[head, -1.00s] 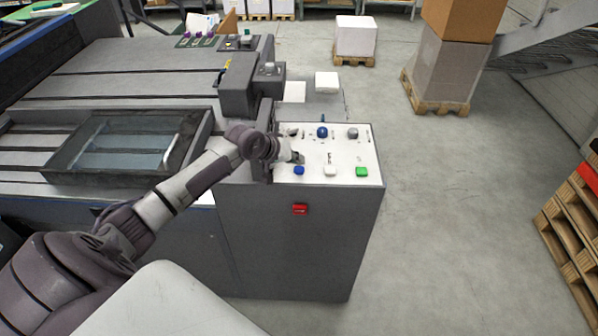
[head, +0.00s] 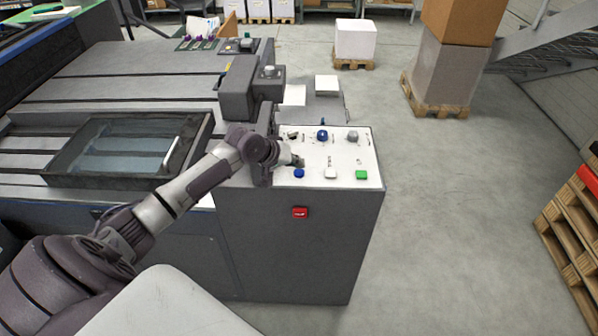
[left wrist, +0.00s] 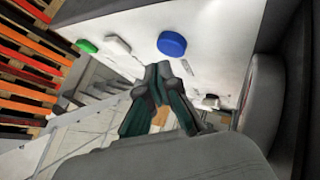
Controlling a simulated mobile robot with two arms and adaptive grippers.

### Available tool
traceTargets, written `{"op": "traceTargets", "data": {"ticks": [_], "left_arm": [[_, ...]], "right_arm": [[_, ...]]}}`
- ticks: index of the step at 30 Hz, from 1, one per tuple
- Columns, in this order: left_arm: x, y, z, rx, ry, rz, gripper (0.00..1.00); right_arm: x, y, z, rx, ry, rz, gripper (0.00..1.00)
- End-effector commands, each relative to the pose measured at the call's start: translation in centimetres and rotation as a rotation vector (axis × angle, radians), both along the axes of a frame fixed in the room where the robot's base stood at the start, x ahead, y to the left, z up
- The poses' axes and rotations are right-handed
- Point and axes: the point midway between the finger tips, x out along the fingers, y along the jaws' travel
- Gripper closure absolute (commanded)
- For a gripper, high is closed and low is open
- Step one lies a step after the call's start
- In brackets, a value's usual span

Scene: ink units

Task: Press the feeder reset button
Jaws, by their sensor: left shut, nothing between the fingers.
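The white control panel (head: 317,150) on the grey cabinet carries a front row of a blue button (head: 299,173), a white button (head: 330,173) and a green button (head: 361,174). A blue knob (head: 322,135) and a grey knob (head: 352,136) sit in the back row. No label is readable, so I cannot tell which is the feeder reset. My left gripper (head: 298,161) is shut and empty, over the panel's left part just behind the blue button. In the left wrist view the closed fingertips (left wrist: 160,72) are beside the blue button (left wrist: 172,44), apparently apart from it. My right gripper is out of view.
A red switch (head: 300,212) is on the cabinet's front face. A dark grey housing (head: 238,88) stands behind my left wrist, and a framed tray (head: 120,150) lies left of my forearm. Clear floor (head: 440,200) is to the right.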

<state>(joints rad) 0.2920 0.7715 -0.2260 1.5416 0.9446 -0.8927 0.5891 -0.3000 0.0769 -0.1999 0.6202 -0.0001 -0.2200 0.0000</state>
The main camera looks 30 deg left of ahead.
Motion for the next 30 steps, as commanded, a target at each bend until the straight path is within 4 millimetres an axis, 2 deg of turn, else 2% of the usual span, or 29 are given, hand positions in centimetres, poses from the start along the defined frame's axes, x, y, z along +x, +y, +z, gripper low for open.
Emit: {"op": "traceTargets", "data": {"ticks": [30], "left_arm": [[-0.01,0.0,-0.93,0.0,0.0,0.0,1.0]], "right_arm": [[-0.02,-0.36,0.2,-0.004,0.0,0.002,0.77]]}}
